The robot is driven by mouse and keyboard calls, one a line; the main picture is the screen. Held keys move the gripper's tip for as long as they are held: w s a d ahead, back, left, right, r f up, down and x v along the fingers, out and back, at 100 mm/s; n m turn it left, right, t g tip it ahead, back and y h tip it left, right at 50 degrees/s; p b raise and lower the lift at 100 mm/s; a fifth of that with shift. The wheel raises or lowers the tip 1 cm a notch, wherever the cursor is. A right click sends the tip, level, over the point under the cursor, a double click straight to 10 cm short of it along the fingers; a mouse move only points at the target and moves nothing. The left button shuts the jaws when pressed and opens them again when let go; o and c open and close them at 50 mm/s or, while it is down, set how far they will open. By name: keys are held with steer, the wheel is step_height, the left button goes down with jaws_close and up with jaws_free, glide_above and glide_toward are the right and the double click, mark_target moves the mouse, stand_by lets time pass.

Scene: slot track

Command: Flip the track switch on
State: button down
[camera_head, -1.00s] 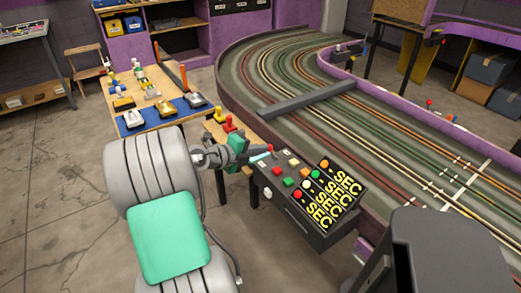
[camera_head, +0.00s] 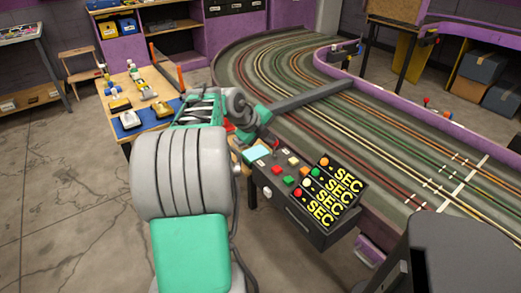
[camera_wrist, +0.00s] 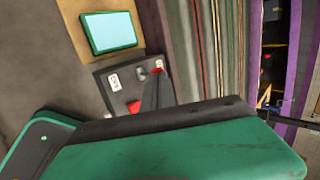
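The track switch, a small lever with a red tip (camera_wrist: 157,71) and a metallic base, stands on the dark control box in the wrist view. White labels sit beside it. The control box (camera_head: 308,223) is in the middle of the head view, with coloured buttons and yellow "SEC" panels. Contact and the finger gap cannot be made out.
A light-blue screen (camera_wrist: 111,32) on a wooden board adjoins the box. The slot track (camera_head: 400,150) runs behind and right. A wooden table (camera_head: 146,78) with toy cars on blue mats is at the left. Open floor lies at the left.

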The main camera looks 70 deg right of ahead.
steer(key=shift+s+d+t+y, duration=0.5)
steer(key=shift+d+y, duration=0.15)
steer(key=shift+y, duration=0.15)
steer(key=shift+a+r, duration=0.1)
steer(key=shift+r, duration=0.15)
steer(key=shift+r+p, duration=0.3)
steer(key=shift+r, duration=0.35)
steer(key=s+d+r+p+v, duration=0.1)
steer(key=p+v, duration=0.1)
steer(key=v, duration=1.1)
steer(key=shift+r, duration=0.4)
steer(key=shift+d, duration=0.15)
